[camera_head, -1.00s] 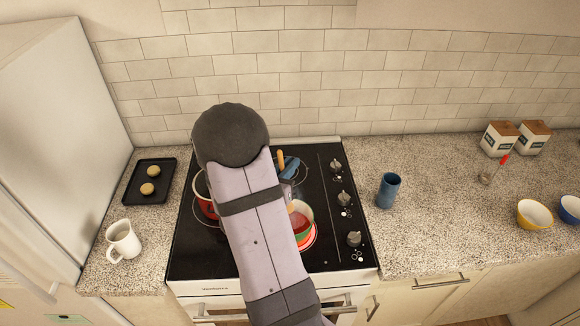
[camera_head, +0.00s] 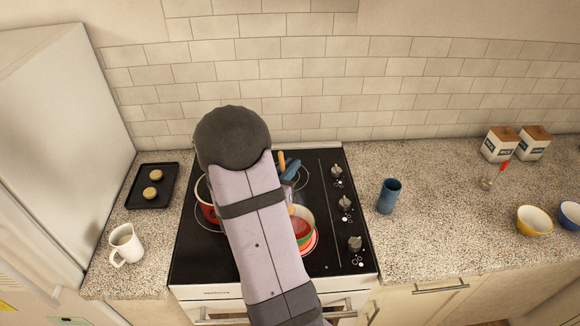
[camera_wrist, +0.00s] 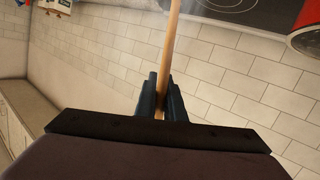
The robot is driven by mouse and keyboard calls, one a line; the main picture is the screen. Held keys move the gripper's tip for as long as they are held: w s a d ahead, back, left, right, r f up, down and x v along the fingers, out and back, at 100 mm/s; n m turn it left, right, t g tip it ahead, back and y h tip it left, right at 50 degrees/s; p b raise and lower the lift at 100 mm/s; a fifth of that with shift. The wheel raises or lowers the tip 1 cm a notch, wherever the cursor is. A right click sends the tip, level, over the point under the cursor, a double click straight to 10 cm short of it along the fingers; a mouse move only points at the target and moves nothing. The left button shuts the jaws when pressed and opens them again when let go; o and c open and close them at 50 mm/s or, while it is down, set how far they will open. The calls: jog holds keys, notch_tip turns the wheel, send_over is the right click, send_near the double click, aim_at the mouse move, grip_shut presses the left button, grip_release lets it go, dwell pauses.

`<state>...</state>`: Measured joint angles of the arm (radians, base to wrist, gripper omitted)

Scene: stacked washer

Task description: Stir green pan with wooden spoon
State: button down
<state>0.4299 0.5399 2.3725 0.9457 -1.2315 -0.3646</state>
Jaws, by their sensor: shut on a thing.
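My gripper (camera_head: 291,168) is over the back of the stove, partly hidden behind my arm. In the wrist view my gripper (camera_wrist: 161,98) is shut on the wooden spoon's handle (camera_wrist: 172,38). One end of the handle (camera_head: 281,159) shows beside the blue-grey fingers in the head view. The spoon's bowl is hidden, so I cannot tell whether it touches the pan.
A red pot (camera_head: 205,205) stands on the left of the stove, partly behind my arm. A blue cup (camera_head: 388,196) stands right of the stove. A white mug (camera_head: 125,244) and a black tray (camera_head: 140,198) with two round pieces are on the left counter. The tiled wall (camera_head: 400,90) is close behind.

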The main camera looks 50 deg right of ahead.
notch_tip(320, 180, up, 5)
jog(key=p, duration=0.4)
dwell(0.4)
jog(key=shift+a, duration=0.1)
dwell(0.9)
